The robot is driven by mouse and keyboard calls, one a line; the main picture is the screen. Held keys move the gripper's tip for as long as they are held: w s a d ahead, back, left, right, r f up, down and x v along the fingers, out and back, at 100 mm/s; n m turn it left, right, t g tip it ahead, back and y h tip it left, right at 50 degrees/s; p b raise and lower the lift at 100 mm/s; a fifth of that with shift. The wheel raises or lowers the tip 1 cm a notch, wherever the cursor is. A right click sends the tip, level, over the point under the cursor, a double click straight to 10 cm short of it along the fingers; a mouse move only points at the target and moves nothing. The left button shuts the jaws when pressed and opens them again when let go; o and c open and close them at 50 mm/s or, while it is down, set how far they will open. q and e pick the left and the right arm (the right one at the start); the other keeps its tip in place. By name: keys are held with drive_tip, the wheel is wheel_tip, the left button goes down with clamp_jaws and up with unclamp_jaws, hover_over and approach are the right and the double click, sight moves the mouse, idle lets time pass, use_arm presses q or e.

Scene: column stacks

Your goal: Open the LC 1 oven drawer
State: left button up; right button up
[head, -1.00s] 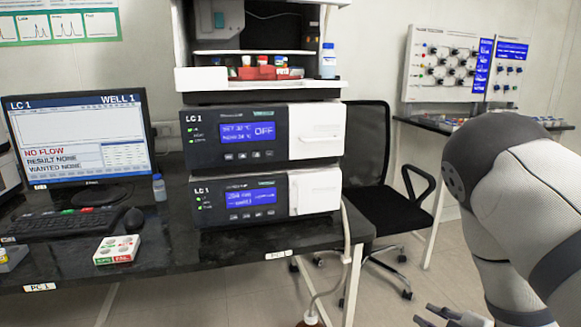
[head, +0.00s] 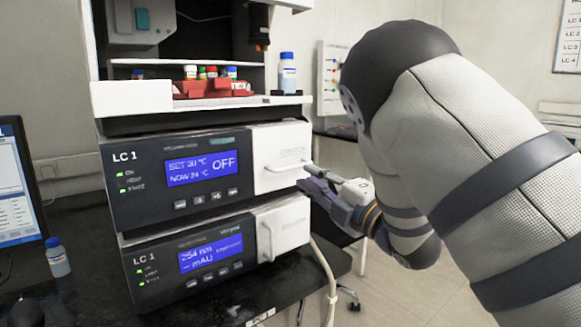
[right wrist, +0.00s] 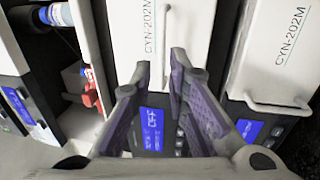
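The LC 1 oven (head: 180,178) is the upper of two stacked units, with a blue screen reading OFF. Its white drawer front (head: 278,145) looks shut, flush with the unit, and carries a bar handle (head: 287,166). My right gripper (head: 307,177) is at the right end of this handle. In the right wrist view its fingers (right wrist: 161,66) are open, and the handle (right wrist: 166,45) shows in line with the gap between them. The oven's OFF screen (right wrist: 152,128) shows between the fingers. I cannot tell whether the fingers touch the handle. My left gripper is not in view.
The lower LC 1 unit (head: 190,262) has a similar white front and handle (head: 267,243) close below. Above, a shelf holds a red rack (head: 212,88) and a blue-capped bottle (head: 287,75). Another bottle (head: 57,257) stands left on the black bench. Floor is free to the right.

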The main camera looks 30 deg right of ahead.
sight(294, 167)
drive_tip(key=x, duration=0.6)
drive_tip(key=shift+w+f, duration=0.1)
drive_tip(key=shift+w, duration=0.1)
clamp_jaws()
